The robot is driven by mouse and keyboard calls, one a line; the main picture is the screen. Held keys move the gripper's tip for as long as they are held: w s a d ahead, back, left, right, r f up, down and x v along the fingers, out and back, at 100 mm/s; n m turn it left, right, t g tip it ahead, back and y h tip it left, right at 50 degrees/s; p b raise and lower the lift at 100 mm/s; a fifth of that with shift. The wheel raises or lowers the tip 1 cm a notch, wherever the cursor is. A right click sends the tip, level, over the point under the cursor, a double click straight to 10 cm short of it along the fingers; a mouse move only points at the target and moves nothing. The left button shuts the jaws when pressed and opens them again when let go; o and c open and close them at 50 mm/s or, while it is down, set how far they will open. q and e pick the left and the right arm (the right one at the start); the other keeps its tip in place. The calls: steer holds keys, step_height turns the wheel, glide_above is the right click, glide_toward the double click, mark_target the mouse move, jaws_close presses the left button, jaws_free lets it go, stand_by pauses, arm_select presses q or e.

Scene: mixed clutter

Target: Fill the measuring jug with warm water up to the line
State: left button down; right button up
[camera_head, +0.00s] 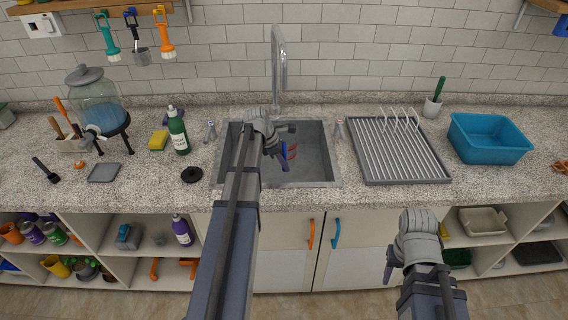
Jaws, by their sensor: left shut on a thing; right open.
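The sink (315,176) is set in the counter, with a tall curved metal faucet (279,62) behind it. A left tap knob (211,131) and a right tap knob (339,128) stand at its sides. My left gripper (286,143) is over the sink, shut on what looks like the measuring jug. Only a blue part and red marks (305,151) of the jug show; its clear body is hard to make out, and I cannot see any water level. My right gripper (389,268) is open and empty, low in front of the cabinets.
A glass dispenser (97,101) stands further left. A drying rack (397,150) and a blue basin (489,139) are on the right. Clear counter lies along the front edge.

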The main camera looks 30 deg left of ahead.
arm_select(q)
steer(key=shift+f+b, duration=2.9)
steer(key=shift+f, duration=0.5)
arm_select(e)
step_height(320, 180, down, 7)
arm_select(q)
steer(key=shift+f+b, duration=0.45)
arm_select(e)
steer(key=shift+f, duration=0.4)
arm_select(q)
steer(key=c, duration=0.7)
jaws_free()
steer(key=shift+c, duration=0.2)
steer(key=p+v, duration=0.7)
steer(key=shift+r, duration=0.4)
arm_select(e)
step_height(320, 180, up, 7)
steer(key=shift+r, duration=0.15)
arm_select(q)
steer(key=shift+s+a, duration=0.1)
